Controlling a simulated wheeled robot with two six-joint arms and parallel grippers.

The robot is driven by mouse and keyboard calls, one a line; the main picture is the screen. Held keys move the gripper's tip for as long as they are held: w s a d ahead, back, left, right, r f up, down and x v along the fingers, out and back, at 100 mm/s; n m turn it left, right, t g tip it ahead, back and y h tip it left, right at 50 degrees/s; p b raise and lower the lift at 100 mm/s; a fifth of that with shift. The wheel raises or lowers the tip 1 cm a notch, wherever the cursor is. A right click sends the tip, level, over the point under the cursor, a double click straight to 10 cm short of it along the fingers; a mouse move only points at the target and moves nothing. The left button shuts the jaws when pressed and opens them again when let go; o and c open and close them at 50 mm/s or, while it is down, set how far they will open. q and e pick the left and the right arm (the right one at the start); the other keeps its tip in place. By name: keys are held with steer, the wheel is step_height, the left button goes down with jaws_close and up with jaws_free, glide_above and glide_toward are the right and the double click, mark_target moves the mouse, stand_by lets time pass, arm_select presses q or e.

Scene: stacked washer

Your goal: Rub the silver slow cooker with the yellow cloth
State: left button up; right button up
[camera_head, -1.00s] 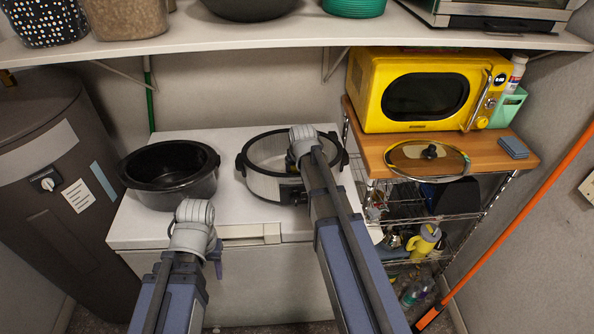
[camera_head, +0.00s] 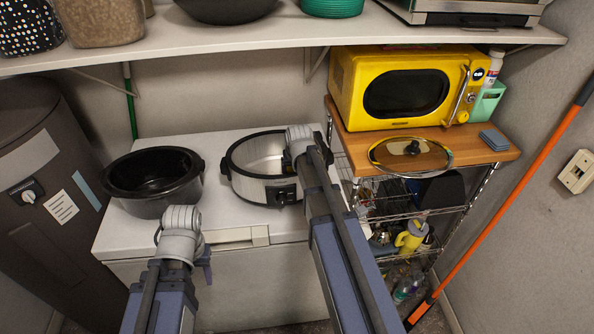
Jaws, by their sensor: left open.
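The silver slow cooker (camera_head: 249,188) stands on the white chest top, with a black rim, dark side handles and a dark control panel at its front. Its inside looks empty, and my right arm crosses its right part. I cannot make out a yellow cloth in this view. My left gripper (camera_head: 206,266) is open, mostly hidden by its own wrist, in front of the chest and left of the cooker.
A black crock (camera_head: 152,184) stands left of the cooker. A glass lid (camera_head: 384,157) and a blue sponge (camera_head: 494,140) lie on the wooden rack top (camera_head: 352,147) beside a yellow microwave (camera_head: 345,95). A shelf (camera_head: 270,38) overhangs the back. An orange pole (camera_head: 510,200) leans at right.

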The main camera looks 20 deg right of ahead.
steer(key=shift+w+a, duration=0.3)
steer(key=shift+a, duration=0.65)
steer(key=shift+w+a, duration=0.3)
steer(key=shift+a, duration=0.65)
steer(key=shift+w+a, duration=0.3)
steer(key=shift+a, duration=0.6)
steer(key=shift+w+a, duration=0.25)
steer(key=shift+a, duration=0.6)
steer(key=shift+a, duration=0.15)
steer(key=shift+w+a+f, duration=0.1)
steer(key=shift+w+a, duration=0.15)
steer(key=shift+a, duration=0.7)
steer(key=shift+w+a, duration=0.2)
steer(key=shift+a, duration=0.75)
